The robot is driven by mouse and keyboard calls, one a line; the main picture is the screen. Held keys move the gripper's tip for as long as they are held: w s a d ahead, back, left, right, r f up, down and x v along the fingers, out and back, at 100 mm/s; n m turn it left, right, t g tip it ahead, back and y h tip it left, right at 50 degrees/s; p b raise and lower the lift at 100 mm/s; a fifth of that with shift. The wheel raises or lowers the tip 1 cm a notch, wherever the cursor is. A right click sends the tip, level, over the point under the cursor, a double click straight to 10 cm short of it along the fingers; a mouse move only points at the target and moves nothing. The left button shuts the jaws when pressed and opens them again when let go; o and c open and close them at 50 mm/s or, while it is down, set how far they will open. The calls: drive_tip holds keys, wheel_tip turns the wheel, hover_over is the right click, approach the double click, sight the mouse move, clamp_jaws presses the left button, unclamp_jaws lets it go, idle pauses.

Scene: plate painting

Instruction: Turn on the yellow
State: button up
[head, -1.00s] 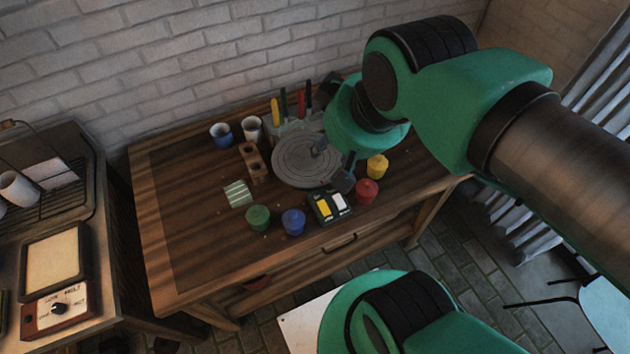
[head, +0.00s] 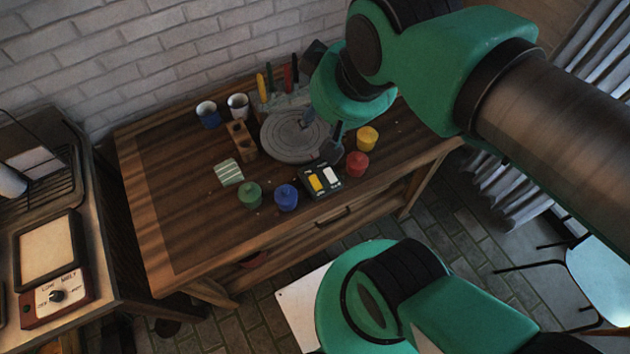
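A small black box (head: 309,193) near the table's front edge carries a yellow switch (head: 317,183) on its left and a white switch (head: 332,174) on its right. I cannot tell from here how either switch is set. A yellow lidded pot (head: 367,139) stands behind and to the right of the box. My gripper (head: 321,134) hangs over the right part of the grey round wheel, just behind the box. Its two fingers are apart with nothing seen between them. I cannot tell its exact height.
Red (head: 357,163), blue (head: 286,197) and green (head: 250,195) pots stand around the box. The table's left side is clear.

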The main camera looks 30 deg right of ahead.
clamp_jaws()
drive_tip(key=w+d+f+n+g+p, duration=0.1)
drive_tip(key=w+f+n+g+p, duration=0.1)
drive_tip(key=f+n, duration=0.7)
drive_tip(key=w+d+f+n+g+p, duration=0.1)
drive_tip(key=w+f+n+p, duration=0.3)
drive_tip(key=f+n, duration=0.5)
wheel_tip(320, 180, down, 3)
drive_tip(key=shift+w+d+f+g, duration=0.2)
drive_tip(key=shift+w+d+g, duration=0.25)
drive_tip(key=shift+w, duration=0.45)
